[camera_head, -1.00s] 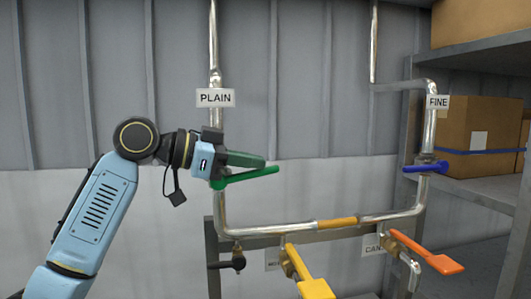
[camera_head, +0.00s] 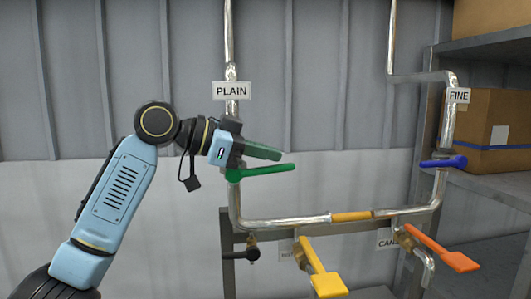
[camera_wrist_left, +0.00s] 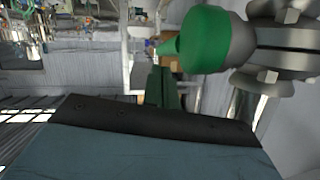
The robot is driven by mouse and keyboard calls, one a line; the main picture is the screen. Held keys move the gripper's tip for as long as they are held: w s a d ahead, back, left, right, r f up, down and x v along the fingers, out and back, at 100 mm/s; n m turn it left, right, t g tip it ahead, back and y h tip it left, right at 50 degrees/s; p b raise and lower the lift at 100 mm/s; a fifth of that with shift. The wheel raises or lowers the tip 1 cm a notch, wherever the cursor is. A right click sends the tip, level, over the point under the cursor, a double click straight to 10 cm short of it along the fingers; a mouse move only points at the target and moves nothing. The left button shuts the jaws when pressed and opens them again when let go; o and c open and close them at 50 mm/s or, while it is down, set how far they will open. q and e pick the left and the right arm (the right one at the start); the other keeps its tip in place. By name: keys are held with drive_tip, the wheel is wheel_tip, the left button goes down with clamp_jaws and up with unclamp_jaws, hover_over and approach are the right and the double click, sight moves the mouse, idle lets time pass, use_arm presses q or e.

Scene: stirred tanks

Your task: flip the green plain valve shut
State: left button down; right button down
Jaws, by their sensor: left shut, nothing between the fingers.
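The green valve handle (camera_head: 265,170) is on the vertical pipe under the PLAIN sign (camera_head: 232,91). It points right, nearly level, across the pipe. My left gripper (camera_head: 276,155) is shut and empty. Its dark green fingers point right, just above the handle, with a narrow gap near the tips. The gripper body covers part of the pipe and valve. In the left wrist view the green handle (camera_wrist_left: 205,40) and the grey valve body (camera_wrist_left: 275,45) are close, up and right of the shut fingers (camera_wrist_left: 165,85). My right gripper is not in view.
A blue handle (camera_head: 443,162) is on the FINE pipe at right. A yellow handle (camera_head: 325,280), an orange handle (camera_head: 445,250) and a small black handle (camera_head: 242,255) are lower. A shelf with boxes (camera_head: 490,125) stands at right.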

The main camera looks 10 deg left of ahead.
use_arm(q)
drive_tip(key=s+a+r, duration=0.4)
drive_tip(key=a+r, duration=0.3)
drive_tip(key=r, duration=0.2)
drive_tip(key=shift+r, duration=0.2)
drive_tip(key=shift+s+a, duration=0.1)
